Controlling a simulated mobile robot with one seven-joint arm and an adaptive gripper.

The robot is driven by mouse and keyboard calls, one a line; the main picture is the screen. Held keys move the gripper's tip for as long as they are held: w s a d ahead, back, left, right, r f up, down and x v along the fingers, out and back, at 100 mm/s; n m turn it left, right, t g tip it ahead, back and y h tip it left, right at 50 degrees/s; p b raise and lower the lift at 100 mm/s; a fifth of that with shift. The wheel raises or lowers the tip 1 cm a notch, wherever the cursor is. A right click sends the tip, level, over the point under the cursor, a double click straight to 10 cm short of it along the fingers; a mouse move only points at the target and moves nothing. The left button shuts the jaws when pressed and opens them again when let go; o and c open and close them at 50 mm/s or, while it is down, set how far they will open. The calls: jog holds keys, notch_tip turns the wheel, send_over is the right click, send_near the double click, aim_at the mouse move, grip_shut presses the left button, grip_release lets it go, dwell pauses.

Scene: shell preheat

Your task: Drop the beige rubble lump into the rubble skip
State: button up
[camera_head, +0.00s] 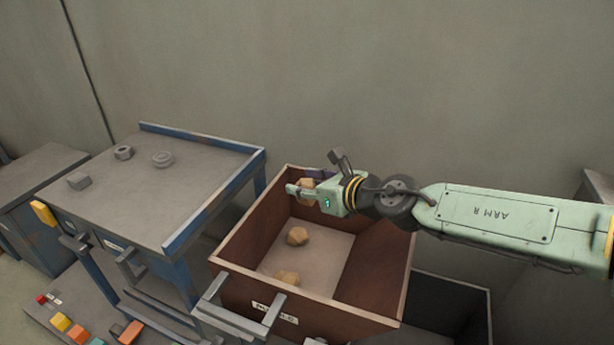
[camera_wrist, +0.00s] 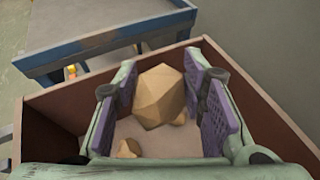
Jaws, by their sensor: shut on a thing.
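The beige rubble lump (camera_wrist: 160,97) is a faceted, rough ball between the purple finger pads of my gripper (camera_wrist: 163,105) in the wrist view. My gripper is shut on it. In the head view the held lump (camera_head: 306,186) is partly hidden by my gripper (camera_head: 307,190), which is over the back part of the rubble skip. The rubble skip (camera_head: 245,225) is an open brown box with a pale floor. Its wall also shows in the wrist view (camera_wrist: 50,128). The lump is within the skip's outline, apart from its floor as far as I can tell.
A dark open bin (camera_head: 450,300) stands right of the skip. Coloured buttons (camera_head: 78,334) are at lower left.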

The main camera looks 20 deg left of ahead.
notch_tip(320, 180, down, 5)
jog(key=b, duration=0.2)
jog(key=shift+f+b, duration=0.1)
jog(key=shift+b, duration=0.2)
jog(key=o, duration=1.3)
jog(key=shift+c, duration=0.2)
jog(key=shift+d, duration=0.1)
jog(key=v, duration=1.2)
jog(key=shift+f, duration=0.1)
